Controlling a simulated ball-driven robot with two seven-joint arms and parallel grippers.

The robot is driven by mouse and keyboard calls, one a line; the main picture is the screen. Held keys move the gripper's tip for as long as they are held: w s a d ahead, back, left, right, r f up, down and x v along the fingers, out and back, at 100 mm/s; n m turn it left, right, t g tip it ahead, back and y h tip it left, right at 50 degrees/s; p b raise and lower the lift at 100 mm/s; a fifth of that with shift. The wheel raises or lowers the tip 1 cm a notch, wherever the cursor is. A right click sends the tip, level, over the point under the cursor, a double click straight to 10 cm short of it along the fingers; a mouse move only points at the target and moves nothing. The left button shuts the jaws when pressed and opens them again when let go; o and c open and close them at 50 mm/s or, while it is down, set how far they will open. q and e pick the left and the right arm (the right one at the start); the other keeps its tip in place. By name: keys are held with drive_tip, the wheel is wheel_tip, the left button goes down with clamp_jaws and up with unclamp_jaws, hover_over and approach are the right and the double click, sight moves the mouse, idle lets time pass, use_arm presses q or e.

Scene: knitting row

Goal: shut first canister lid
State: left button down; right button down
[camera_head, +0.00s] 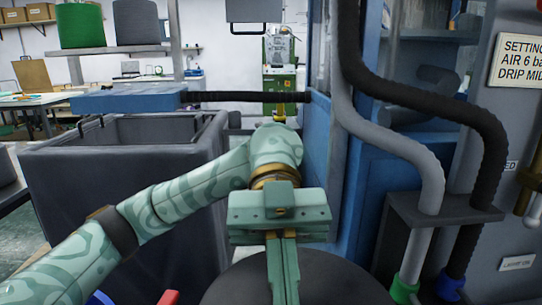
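I cannot make out a canister or its lid for certain in the head view. My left arm comes in from the left and bends at the middle. My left gripper (284,280) points down toward the bottom edge, its two green fingers side by side with only a thin line between them. They look shut, with nothing visible between them. The fingertips run to the bottom edge of the picture. A dark round surface lies below and behind the fingers; I cannot tell what it is. My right gripper is not in view.
A dark grey open bin (75,185) stands at left behind my arm. A blue cabinet (325,150) stands just right of my gripper. Black and grey hoses (420,160) run down at right beside a signed panel. Green and grey cones (80,25) sit on a shelf.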

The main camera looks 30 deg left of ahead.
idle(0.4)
